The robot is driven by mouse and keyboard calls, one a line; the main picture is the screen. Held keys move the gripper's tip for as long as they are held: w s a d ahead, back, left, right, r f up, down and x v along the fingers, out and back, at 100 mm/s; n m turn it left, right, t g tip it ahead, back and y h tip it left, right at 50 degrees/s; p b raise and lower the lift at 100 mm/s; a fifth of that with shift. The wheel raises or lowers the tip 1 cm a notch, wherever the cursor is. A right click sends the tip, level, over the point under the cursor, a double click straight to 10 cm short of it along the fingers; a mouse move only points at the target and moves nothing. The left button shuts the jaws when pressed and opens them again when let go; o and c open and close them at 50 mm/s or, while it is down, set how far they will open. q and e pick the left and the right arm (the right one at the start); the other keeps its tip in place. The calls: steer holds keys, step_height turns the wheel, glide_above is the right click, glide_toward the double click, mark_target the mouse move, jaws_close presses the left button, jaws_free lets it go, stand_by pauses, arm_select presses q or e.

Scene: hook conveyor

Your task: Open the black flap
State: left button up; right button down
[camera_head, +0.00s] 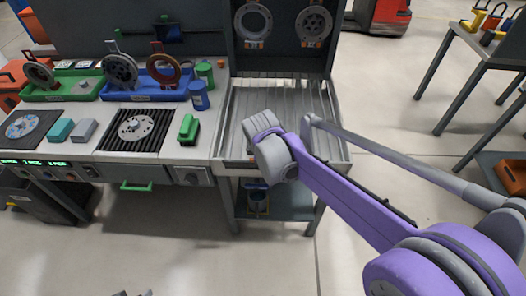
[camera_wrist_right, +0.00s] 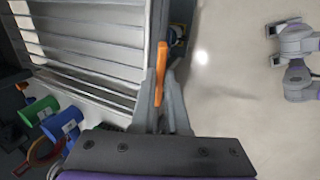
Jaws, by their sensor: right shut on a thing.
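My right gripper (camera_wrist_right: 163,88) is shut on an orange handle (camera_wrist_right: 161,60) at the front edge of the slatted metal bay (camera_head: 290,105). In the head view my right wrist covers the grip. A dark strip (camera_wrist_right: 155,25) runs along that edge in the wrist view. I cannot tell whether it is the black flap or how far it is open. A dark upright panel (camera_head: 283,62) carrying two discs stands behind the bay. A small dark piece (camera_head: 132,293) at the head view's bottom edge may be my left gripper; its jaws are not readable.
The workbench left of the bay holds a green tray (camera_head: 60,96), a blue tray (camera_head: 150,94), a blue cup (camera_head: 198,96), a green block (camera_head: 188,129) and a black ribbed mat (camera_head: 108,141). A dark table (camera_head: 487,52) stands right. Clear floor lies between.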

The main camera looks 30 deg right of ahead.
steer(key=s+a+f+t+h+b, duration=0.3)
steer(key=s+f+t+h+b, duration=0.1)
steer(key=s+f+t+b, duration=0.1)
steer(key=shift+s+a+f+t+b, duration=0.25)
steer(key=shift+f+t+b, duration=0.5)
steer(key=shift+f, duration=0.2)
steer(key=shift+d, duration=0.1)
steer(key=c, duration=0.9)
jaws_free()
steer(key=shift+f, duration=0.1)
